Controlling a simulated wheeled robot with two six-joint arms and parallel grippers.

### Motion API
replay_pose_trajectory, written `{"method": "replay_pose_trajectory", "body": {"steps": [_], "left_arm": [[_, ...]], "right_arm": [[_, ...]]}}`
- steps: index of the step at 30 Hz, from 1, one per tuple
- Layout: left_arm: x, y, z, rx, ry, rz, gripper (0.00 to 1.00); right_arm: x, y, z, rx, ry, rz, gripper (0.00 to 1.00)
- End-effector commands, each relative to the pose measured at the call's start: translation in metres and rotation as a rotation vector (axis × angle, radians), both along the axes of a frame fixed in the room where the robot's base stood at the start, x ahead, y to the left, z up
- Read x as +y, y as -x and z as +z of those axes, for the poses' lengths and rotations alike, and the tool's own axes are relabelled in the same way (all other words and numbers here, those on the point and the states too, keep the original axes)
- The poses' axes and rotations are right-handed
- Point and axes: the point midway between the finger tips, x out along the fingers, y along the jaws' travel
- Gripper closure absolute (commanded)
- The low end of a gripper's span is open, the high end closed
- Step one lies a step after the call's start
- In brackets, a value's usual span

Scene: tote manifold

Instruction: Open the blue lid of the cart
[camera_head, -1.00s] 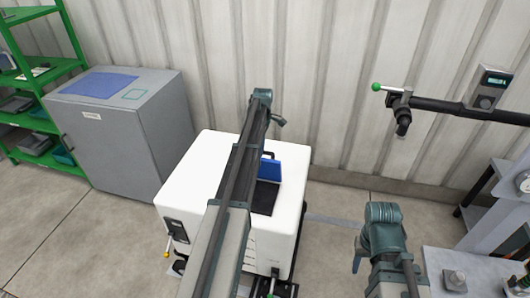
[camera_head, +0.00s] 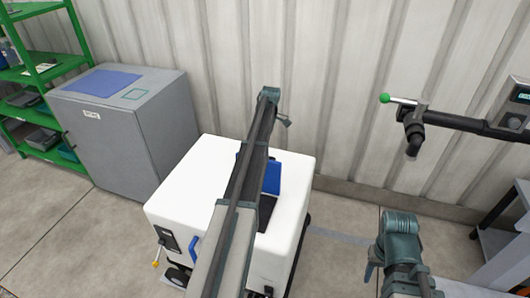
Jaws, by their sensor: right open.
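The white cart (camera_head: 185,190) stands in the lower middle. Its blue lid (camera_head: 271,178) stands raised at a steep angle behind a dark recess (camera_head: 268,212) in the top. My left arm crosses in front of the cart and hides part of the lid and top; I cannot make out its gripper. A blue curved piece (camera_head: 194,248) shows at the cart's front; I cannot tell what it belongs to. My right gripper (camera_head: 371,271) is open at the lower right, apart from the cart and partly hidden by its wrist.
A grey cabinet (camera_head: 125,140) stands left of the cart, beside a green shelf (camera_head: 45,75). A dark pipe with a green-tipped lever (camera_head: 385,98) is at the right by the corrugated wall. Floor between the cart and my right arm is clear.

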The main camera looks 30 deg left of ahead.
Motion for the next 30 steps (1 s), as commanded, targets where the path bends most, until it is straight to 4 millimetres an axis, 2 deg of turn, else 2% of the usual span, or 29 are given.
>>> {"method": "replay_pose_trajectory", "body": {"steps": [11,12,17,30], "left_arm": [[-0.0003,0.0019,-0.0003,0.004,0.002,0.000,1.00],[-0.0002,0.0018,-0.0003,0.004,0.002,0.000,0.81],[-0.0001,0.0015,-0.0001,0.004,0.002,0.000,0.53],[0.0005,-0.0006,0.0048,0.004,0.001,0.001,0.53]], "right_arm": [[0.0000,0.0001,-0.0007,0.000,0.000,0.000,0.50],[0.0000,0.0001,-0.0007,0.000,0.000,0.000,0.50],[0.0000,0.0000,-0.0005,0.000,0.000,0.000,0.50],[0.0000,0.0000,0.0044,0.000,0.000,0.000,0.50]]}}
